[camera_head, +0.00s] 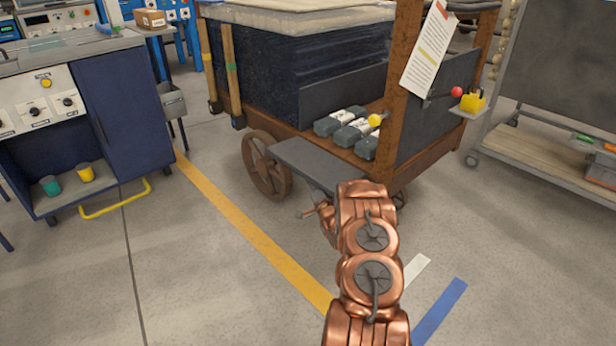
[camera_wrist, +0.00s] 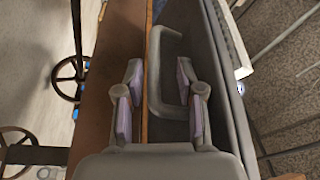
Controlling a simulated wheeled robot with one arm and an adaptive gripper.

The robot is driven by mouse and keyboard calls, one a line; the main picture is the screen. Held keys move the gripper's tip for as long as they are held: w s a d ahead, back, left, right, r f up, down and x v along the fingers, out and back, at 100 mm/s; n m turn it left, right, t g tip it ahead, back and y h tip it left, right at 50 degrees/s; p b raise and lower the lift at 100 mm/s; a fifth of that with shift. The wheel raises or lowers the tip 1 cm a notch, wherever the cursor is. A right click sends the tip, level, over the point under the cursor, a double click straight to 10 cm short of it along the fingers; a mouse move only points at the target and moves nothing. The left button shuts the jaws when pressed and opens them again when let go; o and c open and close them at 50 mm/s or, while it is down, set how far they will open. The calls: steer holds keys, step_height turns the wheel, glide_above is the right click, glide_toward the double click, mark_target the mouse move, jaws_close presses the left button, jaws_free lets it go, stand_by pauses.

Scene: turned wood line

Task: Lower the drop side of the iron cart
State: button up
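The iron cart (camera_head: 395,62) has a rusty brown frame and dark panels. A flat dark grey panel (camera_head: 306,160), seemingly the drop side, juts outward at the near side, in front of the cart bed. My copper arm hides its right end and my gripper in the head view. In the wrist view my gripper (camera_wrist: 159,100) is open, with its fingers on either side of a grey D-shaped handle (camera_wrist: 154,80). The handle's bar is nearer the left finger; contact cannot be told. A lever with a yellow knob (camera_head: 375,120) is by the post; a red-knobbed lever (camera_head: 457,91) is on the right.
Several grey-green blocks (camera_head: 340,121) lie on the cart bed. A spoked wheel (camera_head: 266,165) stands below it. A blue workbench (camera_head: 120,105) is at left, and a rack (camera_head: 545,160) at right. The floor between bench and cart is clear, with a yellow line (camera_head: 235,227).

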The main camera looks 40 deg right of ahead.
steer(key=v, duration=0.8)
steer(key=shift+s, duration=0.15)
steer(key=b+v, duration=0.1)
steer(key=v, duration=0.8)
steer(key=shift+f, duration=0.25)
stand_by(0.8)
steer(key=shift+d+r, duration=0.1)
steer(key=shift+s, duration=0.15)
stand_by(0.6)
